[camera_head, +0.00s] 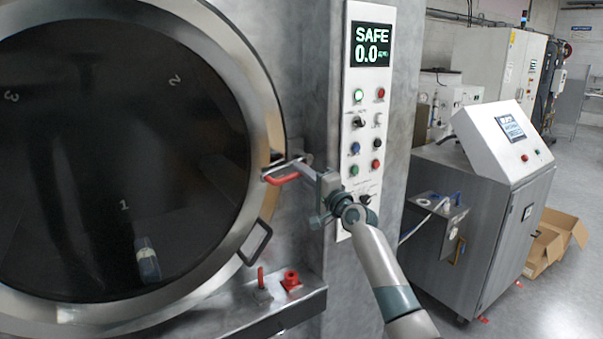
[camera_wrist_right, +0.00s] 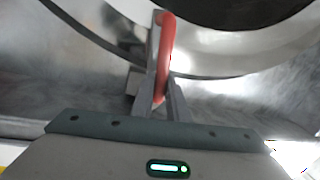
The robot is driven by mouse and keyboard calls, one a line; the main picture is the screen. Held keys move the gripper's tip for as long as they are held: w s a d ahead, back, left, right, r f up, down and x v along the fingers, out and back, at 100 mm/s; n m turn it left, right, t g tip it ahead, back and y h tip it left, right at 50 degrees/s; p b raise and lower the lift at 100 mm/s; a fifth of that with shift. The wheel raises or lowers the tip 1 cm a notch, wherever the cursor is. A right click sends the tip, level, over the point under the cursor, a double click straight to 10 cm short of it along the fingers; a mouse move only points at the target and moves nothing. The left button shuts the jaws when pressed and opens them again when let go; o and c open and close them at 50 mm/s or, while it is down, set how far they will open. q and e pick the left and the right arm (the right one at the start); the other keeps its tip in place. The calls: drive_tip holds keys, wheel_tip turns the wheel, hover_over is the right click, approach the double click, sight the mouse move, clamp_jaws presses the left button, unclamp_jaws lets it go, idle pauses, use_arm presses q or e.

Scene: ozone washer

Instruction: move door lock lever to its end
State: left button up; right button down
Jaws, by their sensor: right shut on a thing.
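The door lock lever (camera_head: 282,177) has a red handle and sits at the right rim of the large round door (camera_head: 262,118). My right gripper (camera_head: 300,169) reaches in from the right and is shut on the lever. In the right wrist view the red lever (camera_wrist_right: 165,42) stands between the fingertips of my right gripper (camera_wrist_right: 160,92), which close around its lower part. The lever's mount on the wall is partly hidden by the fingers. My left gripper is not in view.
A control panel (camera_head: 345,215) with a "SAFE 0.0" display (camera_head: 372,45) stands just right of the gripper. Below are the door handle (camera_head: 257,243) and a ledge (camera_head: 310,297) with a red knob (camera_head: 291,279). A steel cabinet (camera_head: 455,235) stands further right.

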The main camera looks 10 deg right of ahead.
drive_tip(key=c, duration=1.7)
unclamp_jaws()
drive_tip(key=shift+c, duration=0.2)
drive_tip(key=shift+s, duration=0.1)
drive_tip(key=b+v, duration=0.5)
drive_tip(key=v, duration=1.2)
drive_tip(key=shift+d, duration=0.1)
